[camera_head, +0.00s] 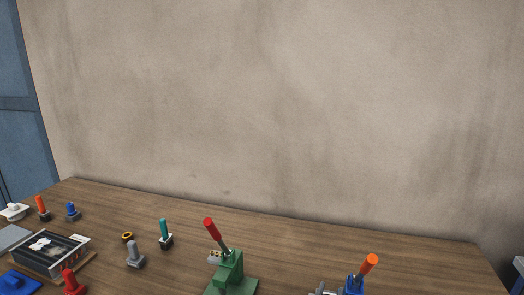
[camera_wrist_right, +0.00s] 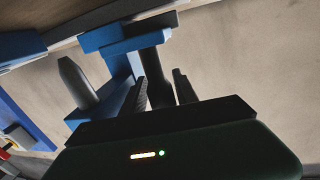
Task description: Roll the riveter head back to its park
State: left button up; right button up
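In the head view, a blue tool (camera_head: 353,284) with an orange handle (camera_head: 370,262) stands at the bottom edge, mostly cut off. I cannot tell for sure whether it is the riveter. In the right wrist view, a blue structure (camera_wrist_right: 122,68) with a blue crosspiece fills the upper left, beside a grey pointed pin (camera_wrist_right: 76,80). My right gripper (camera_wrist_right: 160,78) has its two dark fingers apart. A dark round bar (camera_wrist_right: 154,62) shows between or just beyond them, and contact is unclear. Neither gripper can be made out in the head view.
A green press (camera_head: 230,268) with a red lever stands left of the blue tool. A framed box (camera_head: 48,252) and several small coloured-handled tools stand at the left of the wooden table (camera_head: 300,245). The table's back right is clear before the wall.

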jog(key=shift+w, duration=0.1)
jog(key=shift+s+a+r, duration=0.15)
jog(key=shift+s, duration=0.25)
jog(key=shift+s+a+r, duration=0.15)
jog(key=shift+s, duration=0.2)
jog(key=v, duration=0.5)
jog(key=shift+s+a+r, duration=0.1)
jog(key=shift+s+a, duration=0.1)
jog(key=shift+s, duration=0.1)
